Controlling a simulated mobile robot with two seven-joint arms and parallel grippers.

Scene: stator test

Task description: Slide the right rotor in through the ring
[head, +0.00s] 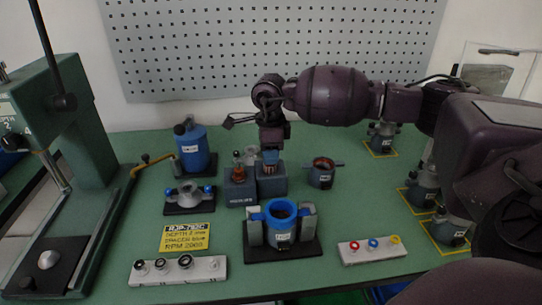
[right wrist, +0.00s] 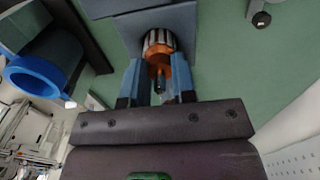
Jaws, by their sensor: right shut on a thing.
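My right gripper (head: 270,157) points down over the right side of the grey-blue rotor block (head: 241,194). In the right wrist view its fingers (right wrist: 158,70) are shut on the shaft of the right rotor (right wrist: 158,44), which has copper windings and a grey ribbed core. The rotor's far end meets the block; I cannot tell whether it is still seated. Another rotor (head: 237,161) stands in the block's left side. The blue ring (head: 281,208) tops a grey stator in a dark cradle in front of the block, and shows in the right wrist view (right wrist: 35,77). My left gripper is not visible.
A blue canister (head: 194,149) stands behind left, and a grey pot (head: 321,173) stands right of the block. A green press (head: 75,150) fills the left. Several grey stators stand on yellow-marked spots at right.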

